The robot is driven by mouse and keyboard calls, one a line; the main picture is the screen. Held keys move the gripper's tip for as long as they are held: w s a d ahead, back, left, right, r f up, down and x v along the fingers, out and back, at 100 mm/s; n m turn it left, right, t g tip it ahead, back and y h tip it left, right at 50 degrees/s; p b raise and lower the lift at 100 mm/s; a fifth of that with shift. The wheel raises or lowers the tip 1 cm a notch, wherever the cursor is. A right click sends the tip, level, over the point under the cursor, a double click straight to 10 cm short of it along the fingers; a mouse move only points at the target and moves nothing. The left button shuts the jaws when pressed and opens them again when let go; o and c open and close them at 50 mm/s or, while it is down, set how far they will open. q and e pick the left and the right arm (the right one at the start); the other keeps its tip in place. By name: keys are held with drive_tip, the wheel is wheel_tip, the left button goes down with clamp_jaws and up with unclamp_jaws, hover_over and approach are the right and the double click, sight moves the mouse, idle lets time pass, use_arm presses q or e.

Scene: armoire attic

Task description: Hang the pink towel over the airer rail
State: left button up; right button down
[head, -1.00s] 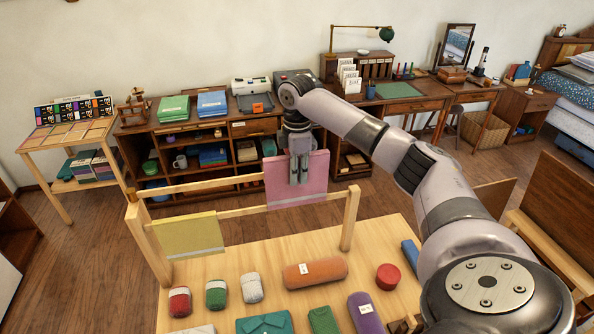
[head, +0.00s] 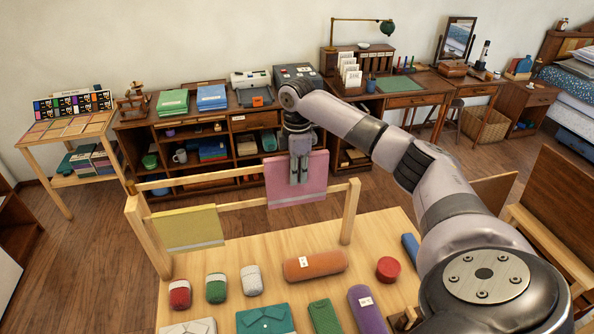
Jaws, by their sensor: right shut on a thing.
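The pink towel (head: 313,182) hangs as a flat sheet with a pale stripe near its lower edge. My right gripper (head: 299,180) points down in front of it and is shut on it near its middle. The wooden airer (head: 350,212) stands on the near table. The towel is at the right part of the airer's front rail (head: 242,205) and hides a stretch of it. I cannot tell whether the cloth goes over the rail or only hangs beside it. My left gripper is not in view.
A yellow towel (head: 188,229) hangs on the airer's left part. A loaded shelf unit (head: 243,171) stands behind the airer.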

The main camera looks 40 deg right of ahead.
sight(297, 192)
drive_tip(key=shift+f+b, duration=0.85)
drive_tip(key=shift+f, duration=2.4)
drive_tip(key=shift+f+b, duration=1)
drive_tip(key=shift+f, duration=1.9)
drive_tip(key=c, duration=1.5)
unclamp_jaws()
drive_tip(key=shift+r, duration=0.1)
wheel_tip(297, 192, up, 12)
drive_tip(key=shift+f, duration=0.1)
